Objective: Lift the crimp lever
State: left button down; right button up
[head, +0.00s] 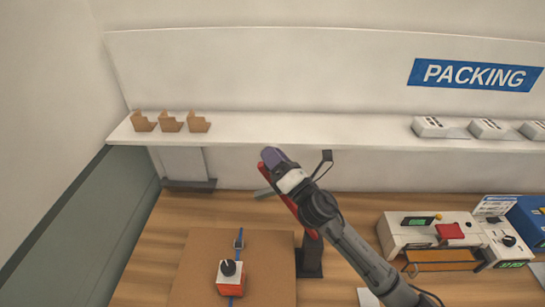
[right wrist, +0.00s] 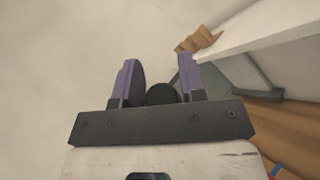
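The crimp lever (head: 289,207) is a red bar that slants up and to the left from a dark stand (head: 311,256) on the bench. My right arm and gripper hide much of it in the head view. My right gripper (head: 272,158) is at the lever's upper end. In the right wrist view, its two purple fingers (right wrist: 158,84) close around a dark, rounded piece (right wrist: 160,94), which looks like the lever's grip. My left gripper is not in view.
A brown carton (head: 195,265) with a blue strap, a buckle and an orange-and-white device (head: 230,278) lies left of the stand. A white machine (head: 430,240) stands at right. A shelf (head: 300,127) with small brown items (head: 170,122) runs along the wall.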

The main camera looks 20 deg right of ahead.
jog(key=shift+o, duration=1.4)
jog(key=shift+s+d, duration=0.1)
jog(key=shift+d, duration=0.15)
jog(key=shift+o, duration=0.6)
jog(key=shift+a, duration=0.1)
jog(key=shift+f, duration=0.1)
jog(key=b+v, duration=0.3)
jog(key=v, duration=1)
jog(key=shift+s+d, duration=0.2)
jog(key=shift+s, duration=0.15)
